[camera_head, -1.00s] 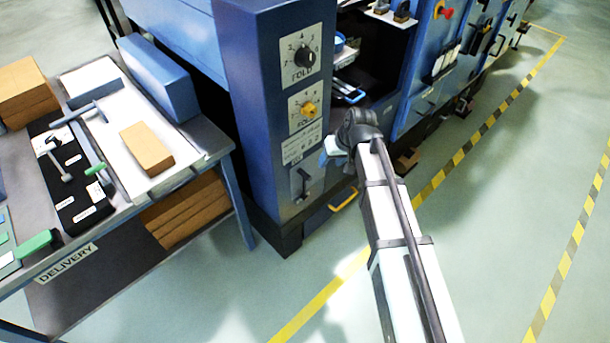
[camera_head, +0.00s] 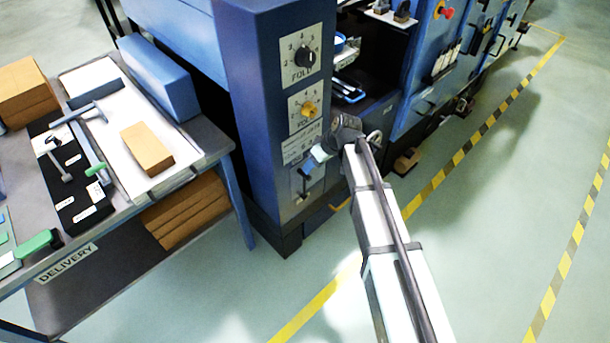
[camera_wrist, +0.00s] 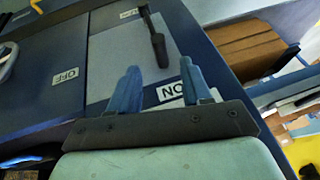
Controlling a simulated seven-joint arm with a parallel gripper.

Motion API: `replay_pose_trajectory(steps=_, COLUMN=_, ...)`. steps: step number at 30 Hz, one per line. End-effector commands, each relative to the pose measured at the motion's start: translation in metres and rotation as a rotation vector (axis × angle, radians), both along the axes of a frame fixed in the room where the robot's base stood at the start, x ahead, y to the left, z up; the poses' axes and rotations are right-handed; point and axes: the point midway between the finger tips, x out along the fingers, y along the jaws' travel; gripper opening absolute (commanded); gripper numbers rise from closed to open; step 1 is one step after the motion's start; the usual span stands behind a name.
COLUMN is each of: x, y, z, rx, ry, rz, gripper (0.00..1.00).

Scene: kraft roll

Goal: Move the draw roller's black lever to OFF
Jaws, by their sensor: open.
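The black lever (camera_wrist: 156,40) is on a grey plate (camera_wrist: 190,45) in the wrist view. Its grip end points toward the ON label (camera_wrist: 172,92). An OFF label (camera_wrist: 66,76) is to the left, on the dark blue face. In the head view the lever (camera_head: 304,182) is low on the blue column, partly hidden by my gripper (camera_head: 313,164). My gripper (camera_wrist: 160,66) is open with two blue fingers. The lever's grip end shows between the fingertips in the picture; I see no contact and cannot tell the depth gap.
Above the lever are a yellow knob (camera_head: 308,108) and a black FOLD knob (camera_head: 304,57). A yellow handle (camera_head: 342,204) is low on the right. The delivery table (camera_head: 215,145) stands left of the column. The floor at the right is clear.

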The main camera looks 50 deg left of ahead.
Motion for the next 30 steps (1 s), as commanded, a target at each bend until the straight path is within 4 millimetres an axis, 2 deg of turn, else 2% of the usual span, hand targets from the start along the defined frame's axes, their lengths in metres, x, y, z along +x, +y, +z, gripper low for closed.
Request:
replay_pose_trajectory(steps=6, x=-0.007, y=0.016, z=-0.036, rx=-0.002, ry=0.002, rz=0.0, gripper=0.48)
replay_pose_trajectory(steps=12, x=-0.012, y=0.025, z=-0.059, rx=-0.001, ry=0.001, rz=0.0, gripper=0.48)
replay_pose_trajectory(steps=18, x=-0.014, y=0.03, z=-0.07, rx=-0.001, ry=0.0, rz=-0.001, gripper=0.48)
replay_pose_trajectory(steps=28, x=-0.015, y=0.03, z=-0.072, rx=0.0, ry=0.0, rz=-0.001, gripper=0.48)
replay_pose_trajectory(steps=30, x=-0.014, y=0.03, z=-0.072, rx=0.0, ry=0.0, rz=-0.001, gripper=0.43)
